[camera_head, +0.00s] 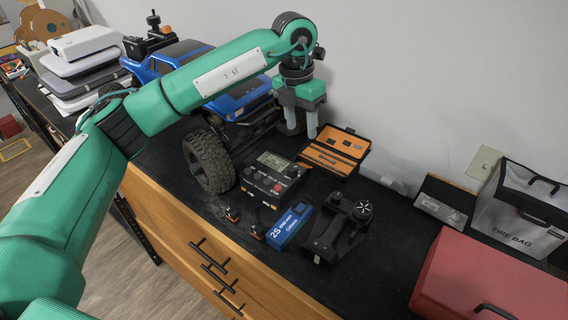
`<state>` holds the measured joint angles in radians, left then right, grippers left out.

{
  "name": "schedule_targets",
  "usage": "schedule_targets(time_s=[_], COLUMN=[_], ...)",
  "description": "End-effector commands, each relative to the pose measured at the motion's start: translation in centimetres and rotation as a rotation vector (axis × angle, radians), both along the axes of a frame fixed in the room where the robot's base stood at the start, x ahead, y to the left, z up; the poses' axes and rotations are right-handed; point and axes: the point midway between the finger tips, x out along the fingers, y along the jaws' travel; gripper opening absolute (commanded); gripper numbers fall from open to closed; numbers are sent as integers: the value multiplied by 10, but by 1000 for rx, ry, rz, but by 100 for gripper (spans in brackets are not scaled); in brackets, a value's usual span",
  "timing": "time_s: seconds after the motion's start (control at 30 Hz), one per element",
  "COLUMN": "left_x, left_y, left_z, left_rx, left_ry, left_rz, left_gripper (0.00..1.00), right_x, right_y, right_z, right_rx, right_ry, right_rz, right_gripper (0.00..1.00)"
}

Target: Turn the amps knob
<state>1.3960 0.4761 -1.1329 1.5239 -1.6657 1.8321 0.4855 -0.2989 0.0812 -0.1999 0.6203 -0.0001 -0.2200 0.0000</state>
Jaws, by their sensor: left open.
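The charger (273,180), a black box with a small display and several small controls on its front, stands on the black benchtop near the middle of the head view. The amps knob is too small to pick out among its controls. My left gripper (301,130) hangs with its fingers pointing down, above and behind the charger's right side, near the orange tool case. Its two pale fingers are apart, with nothing seen between them. It does not appear to touch the charger. My right gripper is not in view.
A blue RC crawler (237,103) stands left of the charger. An orange-lined case (335,150) lies behind it. A blue battery (290,225) and black transmitter (340,230) lie in front. A fire bag (519,211) and red box (490,275) stand at right.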

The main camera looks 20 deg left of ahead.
Motion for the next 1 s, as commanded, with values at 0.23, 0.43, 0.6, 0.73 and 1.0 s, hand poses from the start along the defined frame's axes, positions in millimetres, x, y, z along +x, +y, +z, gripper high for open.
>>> schedule_targets(time_s=[0.23, 0.43, 0.6, 0.73, 1.0], left_x=[6, 5, 5, 5, 5], left_y=[14, 14, 14, 13, 13], left_z=[-3, -30, -66, -92, -129], left_rx=[121, 119, 117, 116, 116], left_ry=[-23, -21, -19, -20, -23], left_rz=[2, 2, 3, 2, 3], left_gripper=[47, 47, 47, 47, 47], right_x=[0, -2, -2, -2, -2], right_y=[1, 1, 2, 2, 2], right_z=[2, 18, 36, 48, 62], right_rx=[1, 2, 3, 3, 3], right_ry=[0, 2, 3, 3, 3], right_rz=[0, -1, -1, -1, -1], right_gripper=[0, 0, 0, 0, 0])
